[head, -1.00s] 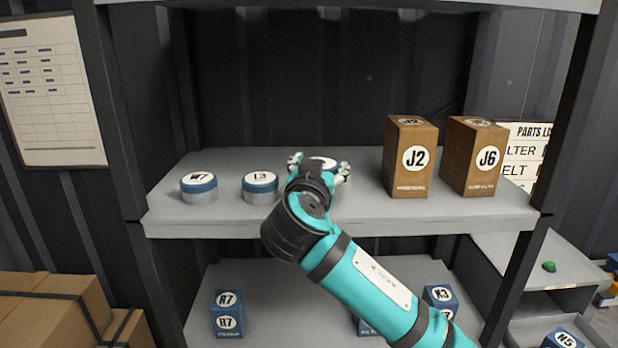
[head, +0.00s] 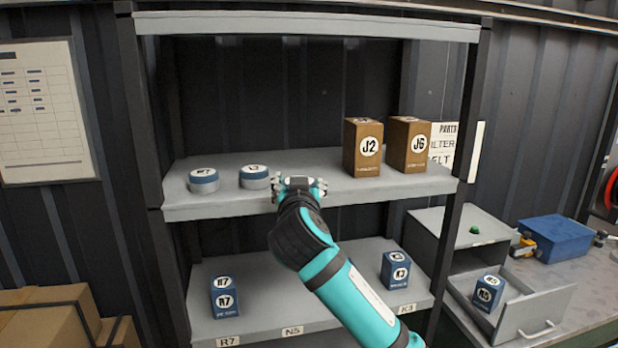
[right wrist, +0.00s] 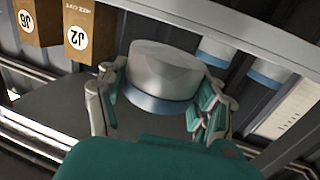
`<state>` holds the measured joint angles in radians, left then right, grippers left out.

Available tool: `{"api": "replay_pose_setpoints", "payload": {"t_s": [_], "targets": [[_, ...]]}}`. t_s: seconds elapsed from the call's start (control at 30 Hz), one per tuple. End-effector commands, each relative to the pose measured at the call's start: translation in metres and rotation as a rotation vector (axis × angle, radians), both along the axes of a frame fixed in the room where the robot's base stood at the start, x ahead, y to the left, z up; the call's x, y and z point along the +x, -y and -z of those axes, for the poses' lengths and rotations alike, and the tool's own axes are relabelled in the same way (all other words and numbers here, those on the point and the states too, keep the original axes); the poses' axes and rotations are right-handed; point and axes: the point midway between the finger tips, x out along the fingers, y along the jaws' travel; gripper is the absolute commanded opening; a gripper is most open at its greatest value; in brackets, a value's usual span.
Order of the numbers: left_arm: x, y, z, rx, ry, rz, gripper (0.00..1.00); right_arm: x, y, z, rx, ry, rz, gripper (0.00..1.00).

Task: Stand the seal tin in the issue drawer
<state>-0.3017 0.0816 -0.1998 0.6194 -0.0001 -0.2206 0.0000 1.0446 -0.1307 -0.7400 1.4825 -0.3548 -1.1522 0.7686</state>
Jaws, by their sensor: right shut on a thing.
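A round grey tin with a blue band (right wrist: 163,80) is between the fingers of my right gripper (right wrist: 160,95) in the right wrist view. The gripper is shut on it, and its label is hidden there. In the head view, my right gripper (head: 300,186) overlaps the upper shelf's front edge, with the tin mostly hidden. The issue drawer (head: 530,308) is pulled open at the lower right. A blue box (head: 488,292) stands inside it towards the left, with bare floor to its right. My left gripper is not in view.
Two similar blue-lidded tins (head: 204,181) (head: 255,177) stand left on the upper shelf (head: 225,208). Brown boxes J2 (head: 362,150) and J6 (head: 408,147) stand right. Blue boxes are on the lower shelf. A dark rack post (head: 455,230) stands between shelf and drawer.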

Motion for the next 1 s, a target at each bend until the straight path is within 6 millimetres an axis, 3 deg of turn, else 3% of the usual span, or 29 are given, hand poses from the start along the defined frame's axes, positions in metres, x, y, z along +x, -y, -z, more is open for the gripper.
{"api": "replay_pose_setpoints", "payload": {"t_s": [0.03,0.27,0.47,0.6,0.8,1.0], "targets": [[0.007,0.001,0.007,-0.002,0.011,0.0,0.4,0.0,0.012,0.028,0.001,-0.01,0.004,0.29],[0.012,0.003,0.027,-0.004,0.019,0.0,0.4,-0.023,0.078,0.142,0.0,-0.01,0.029,0.29],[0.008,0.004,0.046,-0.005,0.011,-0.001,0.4,-0.07,0.143,0.23,-0.001,-0.007,0.074,0.29],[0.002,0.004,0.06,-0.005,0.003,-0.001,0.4,-0.117,0.187,0.28,-0.004,-0.006,0.104,0.29],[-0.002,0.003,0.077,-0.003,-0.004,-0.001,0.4,-0.185,0.232,0.32,-0.003,-0.003,0.119,0.29],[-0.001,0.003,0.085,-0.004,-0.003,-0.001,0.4,-0.229,0.252,0.33,-0.001,0.001,0.111,0.29]]}}
